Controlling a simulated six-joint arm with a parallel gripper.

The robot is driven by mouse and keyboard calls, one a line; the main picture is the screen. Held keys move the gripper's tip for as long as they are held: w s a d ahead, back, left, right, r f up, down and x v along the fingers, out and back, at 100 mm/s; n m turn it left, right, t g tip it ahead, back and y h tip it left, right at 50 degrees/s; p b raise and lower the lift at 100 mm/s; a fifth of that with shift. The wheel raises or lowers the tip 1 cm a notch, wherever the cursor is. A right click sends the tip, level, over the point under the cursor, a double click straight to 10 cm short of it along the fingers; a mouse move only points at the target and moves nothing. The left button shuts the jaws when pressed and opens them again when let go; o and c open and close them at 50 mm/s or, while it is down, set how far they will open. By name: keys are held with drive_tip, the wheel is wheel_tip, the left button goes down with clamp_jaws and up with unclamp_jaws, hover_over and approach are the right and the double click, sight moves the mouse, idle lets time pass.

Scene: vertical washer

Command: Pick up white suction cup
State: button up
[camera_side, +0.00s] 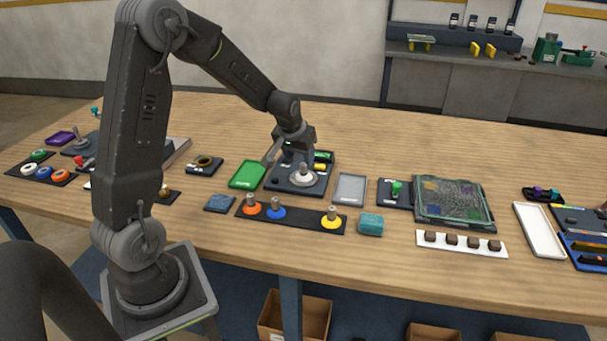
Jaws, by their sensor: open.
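The white suction cup (303,176) has a pale round base and a metallic knob on top. It sits on a dark station (284,188) near the middle of the table. My gripper (289,159) is open, low over this station, with its fingers spread. It is just above and slightly left of the cup in the picture. I cannot tell whether a finger touches the cup, and the gripper hides part of the station.
A black strip (292,221) in front holds orange (251,208), blue (277,213) and yellow (331,220) cups, with a gap between blue and yellow. A green tray (247,174) and a grey tray (350,189) flank the station. A teal sponge-like block (370,224) lies nearby.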

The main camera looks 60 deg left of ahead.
sight(303, 165)
drive_tip(key=shift+x, duration=2.75)
drive_tip(key=shift+w+a, duration=0.1)
clamp_jaws()
